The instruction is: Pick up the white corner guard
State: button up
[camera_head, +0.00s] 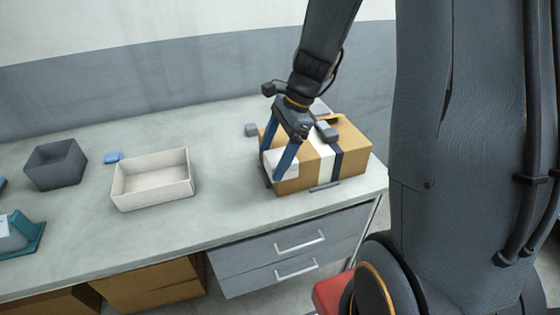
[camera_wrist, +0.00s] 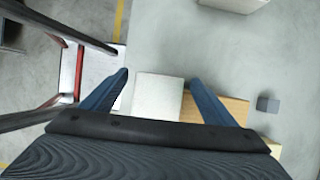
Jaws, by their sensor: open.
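The white corner guard (camera_head: 286,162) is a pale, squarish piece on the near left corner of a taped cardboard box (camera_head: 297,181) on the worktop. In the wrist view the white corner guard (camera_wrist: 158,95) shows as a pale square between my two blue fingers. My gripper (camera_head: 271,164) is open and points down at that corner, with one finger on each side of the guard in the picture. It also shows in the wrist view (camera_wrist: 160,77). I cannot tell whether the fingers touch the guard. The guard's lower part is hidden in the wrist view.
A cream open bin (camera_head: 150,200) stands left of the box, with a dark grey bin (camera_head: 55,165) and a small blue block (camera_head: 113,158) beyond. The worktop between cream bin and box is clear.

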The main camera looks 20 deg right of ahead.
jog(key=shift+x, duration=0.75)
jog(key=shift+c, duration=0.3)
jog(key=c, duration=1.1)
jog(key=shift+o, duration=0.2)
